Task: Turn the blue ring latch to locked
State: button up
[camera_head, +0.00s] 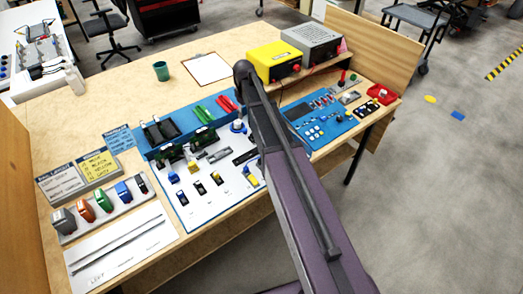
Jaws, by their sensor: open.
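A white panel (212,203) with a blue raised back strip (166,143) lies on the wooden table, carrying several small parts. A blue round part (238,126) with a pale centre sits at its right end, close beside my arm; it may be the blue ring latch, but it is too small to tell whether it is locked. Another small blue part (173,177) sits at the panel's left. My arm crosses from the bottom right to the middle and hides part of the panel's right side. My gripper cannot be made out.
A row of coloured blocks (102,207) and label cards (60,180) stand at the left. A yellow box (273,60) and grey box (311,45) stand on a shelf at the back. A blue tray (321,121) lies right of my arm. A green cup (161,71) and clipboard (207,69) lie behind.

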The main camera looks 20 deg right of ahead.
jog(key=shift+r+p, duration=2.8)
jog(key=shift+r, duration=0.25)
jog(key=s+f+m+b, duration=0.2)
jog(key=s+m, duration=0.1)
jog(key=s, duration=0.9)
jog(key=s+f+m+b, duration=0.1)
jog(key=s+m+b, duration=0.1)
jog(key=s, duration=1.1)
jog(key=shift+a+f+m, duration=0.4)
jog(key=shift+a+m, duration=0.05)
jog(key=shift+m, duration=0.15)
jog(key=shift+w, duration=0.1)
notch_tip(320, 180, up, 3)
jog(key=n+p, duration=0.4)
jog(key=n, duration=0.3)
send_over(245, 129)
jog(key=shift+d+r, duration=0.1)
jog(key=shift+r, duration=0.1)
jog(key=shift+f+b, duration=0.1)
jog(key=shift+b, duration=0.25)
notch_tip(245, 129, down, 14)
jog(key=b, duration=1.3)
jog(key=shift+r+b, duration=0.2)
jog(key=shift+b, duration=0.1)
